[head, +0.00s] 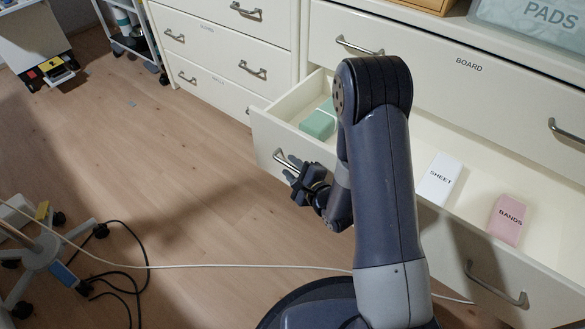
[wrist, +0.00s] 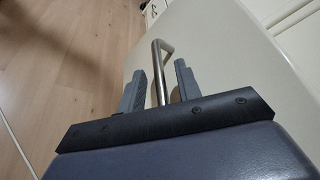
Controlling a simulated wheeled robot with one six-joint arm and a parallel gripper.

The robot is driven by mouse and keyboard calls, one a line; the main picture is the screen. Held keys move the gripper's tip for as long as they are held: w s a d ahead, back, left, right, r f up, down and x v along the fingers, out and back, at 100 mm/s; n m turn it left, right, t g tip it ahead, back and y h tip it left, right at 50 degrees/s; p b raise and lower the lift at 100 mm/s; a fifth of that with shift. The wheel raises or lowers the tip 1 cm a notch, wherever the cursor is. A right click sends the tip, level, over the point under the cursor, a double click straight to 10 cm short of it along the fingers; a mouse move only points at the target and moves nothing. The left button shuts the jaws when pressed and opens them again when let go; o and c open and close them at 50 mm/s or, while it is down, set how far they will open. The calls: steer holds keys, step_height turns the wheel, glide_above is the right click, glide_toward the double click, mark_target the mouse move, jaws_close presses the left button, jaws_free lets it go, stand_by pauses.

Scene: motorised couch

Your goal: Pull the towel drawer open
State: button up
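A wide cream drawer (head: 263,135) under the BOARD drawer stands open, pulled well out from the cabinet. A folded green cloth (head: 319,122), a white SHEET box (head: 439,180) and a pink BANDS box (head: 507,220) lie in it. No towel label is readable on its front. My gripper (head: 291,172) is at the drawer's left handle (head: 279,157). In the wrist view, the metal handle (wrist: 160,70) lies between the two grey fingers of my gripper (wrist: 160,88), with gaps on both sides. The fingers are open. My arm hides part of the drawer.
The drawer's right handle (head: 497,286) is free. The BOARD drawer (head: 440,75) above is shut. A shut drawer unit (head: 225,50) stands to the left. A cable (head: 230,267) crosses the floor near a wheeled stand (head: 45,255). The wooden floor at left centre is clear.

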steer(key=p+v, duration=0.2)
steer(key=v, duration=0.8)
steer(key=shift+s+d, duration=0.25)
steer(key=shift+s, duration=0.1)
steer(key=b+x, duration=0.2)
steer(key=x, duration=0.8)
steer(key=shift+w+a, duration=0.2)
steer(key=shift+w, duration=0.25)
steer(key=shift+w+d, duration=0.15)
